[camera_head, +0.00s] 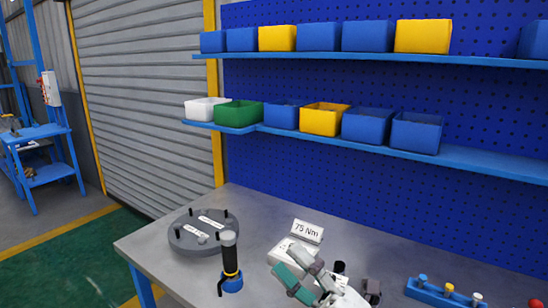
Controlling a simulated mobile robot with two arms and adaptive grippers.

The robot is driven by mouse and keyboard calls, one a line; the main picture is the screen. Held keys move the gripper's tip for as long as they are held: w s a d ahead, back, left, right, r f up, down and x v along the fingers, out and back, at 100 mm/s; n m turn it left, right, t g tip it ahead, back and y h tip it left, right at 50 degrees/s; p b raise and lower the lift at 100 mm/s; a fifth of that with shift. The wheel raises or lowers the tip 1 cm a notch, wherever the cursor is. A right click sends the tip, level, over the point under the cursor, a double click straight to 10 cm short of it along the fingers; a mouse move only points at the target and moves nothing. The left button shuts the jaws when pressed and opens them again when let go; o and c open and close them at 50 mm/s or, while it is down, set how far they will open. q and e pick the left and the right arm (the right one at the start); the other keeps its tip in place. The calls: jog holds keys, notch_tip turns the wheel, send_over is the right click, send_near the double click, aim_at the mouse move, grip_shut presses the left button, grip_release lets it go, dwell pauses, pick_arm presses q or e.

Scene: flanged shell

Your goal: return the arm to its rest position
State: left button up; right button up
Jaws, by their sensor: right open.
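My right gripper (289,268), with grey and teal parts, is in the lower middle of the head view, over or in front of the workbench. It is open, and I see nothing between its fingers. Its arm (346,299) comes in from the bottom edge. The grey round flanged shell (190,245), with black pegs and white labels, lies on the grey bench (165,268) to the left, apart from the gripper. My left gripper is not in view.
A black-handled tool with a blue base (232,284) stands between shell and gripper. A white box (283,251) and a "75 Nm" sign (308,231) are just behind the gripper. A blue rack (433,294) is at right. Shelves (480,164) with bins hang behind.

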jog(key=w+d+f+m+t+h, duration=0.25)
jog(key=d+f+m+h, duration=0.25)
jog(key=d+m+h, duration=0.35)
jog(key=w+d+f+m+t+h, duration=0.1)
jog(key=d+f+m+t+h, duration=0.25)
jog(key=d+m+h, duration=0.45)
jog(key=s+d+f+m+g+h, duration=0.2)
jog(key=s+f+m+g+h, duration=0.2)
jog(key=f+m+g, duration=0.55)
jog(key=s+a+f+g+y, duration=0.15)
jog(key=s+f+g, duration=0.55)
jog(key=s+f, duration=1.15)
jog(key=s+f+g, duration=0.2)
jog(key=s+f, duration=0.1)
jog(key=f, duration=2.2)
jog(key=s+d+f, duration=0.1)
jog(key=s+f, duration=0.6)
jog(key=s, duration=0.1)
jog(key=s+d+f, duration=0.2)
jog(key=s+f, duration=0.6)
jog(key=shift+s+d+f+g, duration=0.25)
jog(key=shift+f+g, duration=0.05)
jog(key=shift+g, duration=0.05)
